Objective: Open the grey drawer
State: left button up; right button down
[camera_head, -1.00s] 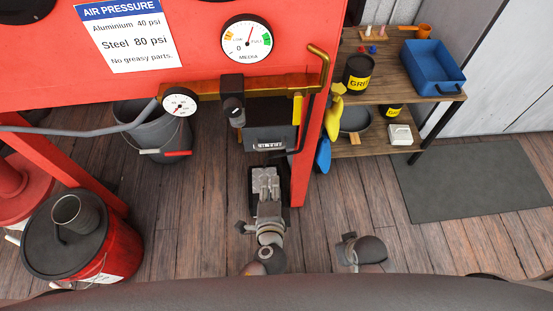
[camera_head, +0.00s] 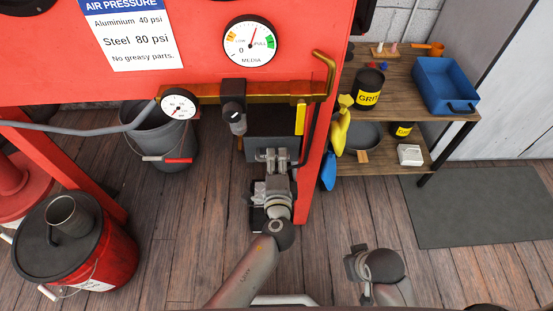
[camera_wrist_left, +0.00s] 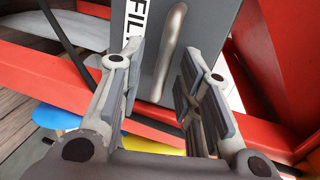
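The grey drawer (camera_head: 257,145) sits low under the red cabinet, by its right leg. In the left wrist view the drawer front (camera_wrist_left: 207,30) shows part of a white label and a metal bar handle (camera_wrist_left: 170,55). My left gripper (camera_head: 271,155) is at the drawer front and covers the label and handle in the head view. In the left wrist view my left gripper (camera_wrist_left: 160,52) is open, with one finger on each side of the handle; I cannot tell whether they touch it. My right gripper (camera_head: 355,264) is low, apart from the drawer; its fingers are unclear.
The red cabinet leg (camera_head: 310,165) stands close right of the drawer. A valve (camera_head: 235,120) hangs at its upper left. A grey bucket (camera_head: 160,140) stands to the left. A wooden shelf (camera_head: 425,105) with a blue bin (camera_head: 447,85) is at right. The floor between is open.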

pick_arm(q)
jog(key=shift+w+f, duration=0.1)
jog(key=shift+w, duration=0.4)
pick_arm(e)
jog(key=shift+r, duration=0.25)
pick_arm(q)
grip_shut()
jog(key=shift+f, duration=0.1)
